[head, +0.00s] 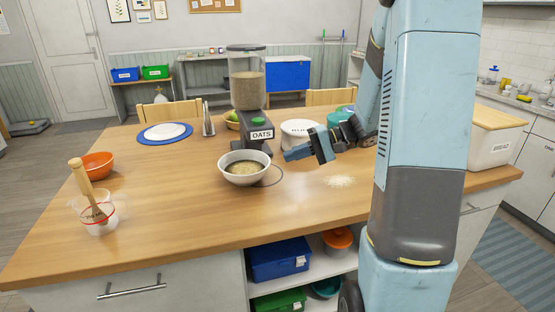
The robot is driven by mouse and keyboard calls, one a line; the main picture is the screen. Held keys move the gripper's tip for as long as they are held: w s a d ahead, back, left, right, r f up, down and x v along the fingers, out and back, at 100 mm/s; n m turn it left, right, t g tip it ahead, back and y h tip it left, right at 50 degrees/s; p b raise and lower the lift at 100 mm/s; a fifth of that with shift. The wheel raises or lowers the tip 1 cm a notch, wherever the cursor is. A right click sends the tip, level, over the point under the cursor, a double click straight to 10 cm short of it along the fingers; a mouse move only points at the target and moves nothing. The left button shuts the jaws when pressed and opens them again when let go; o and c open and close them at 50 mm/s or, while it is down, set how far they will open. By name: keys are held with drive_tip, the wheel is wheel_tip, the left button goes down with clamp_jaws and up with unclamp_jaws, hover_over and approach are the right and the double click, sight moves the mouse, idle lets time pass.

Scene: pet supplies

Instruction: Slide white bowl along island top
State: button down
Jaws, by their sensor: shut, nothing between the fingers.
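The white bowl (244,179) stands upright on the wooden island top (190,222), in front of the oats dispenser. It holds a brownish filling that looks like oats. My gripper (290,155) reaches in from the right at low height, its shut fingers pointing left. The fingertips are to the right of the bowl and slightly behind its rim. Nothing is held. Whether the fingers touch the bowl cannot be told, but a small gap shows in the picture. A thin dark ring outline lies on the top beside the bowl's right side.
The oats dispenser (247,90) stands right behind the bowl. A white labelled container (299,132) is behind my gripper. Spilled flakes (339,181) lie to the right. A measuring cup (97,216) with a wooden-handled tool and an orange bowl (96,165) stand left. The front middle is clear.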

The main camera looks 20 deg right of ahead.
drive_tip(key=w+d+f+m+t, duration=0.1)
drive_tip(key=w+d+f+t, duration=0.1)
drive_tip(key=w+d+f, duration=0.1)
drive_tip(key=w+d+f+m+t, duration=0.2)
drive_tip(key=w+d+f+t, duration=0.1)
drive_tip(key=d, duration=0.1)
drive_tip(key=w+d+f+m+t, duration=0.1)
drive_tip(key=w+d+f+t, duration=0.2)
drive_tip(key=d, duration=0.1)
drive_tip(key=shift+d+f+y, duration=0.1)
drive_tip(key=shift+d+y, duration=0.2)
drive_tip(key=shift+w+a, duration=0.3)
drive_tip(key=shift+w, duration=0.1)
drive_tip(key=x, duration=0.8)
drive_tip(key=shift+w+a, duration=0.1)
drive_tip(key=shift+a, duration=0.15)
drive_tip(key=a, duration=0.3)
drive_tip(key=shift+a, duration=0.65)
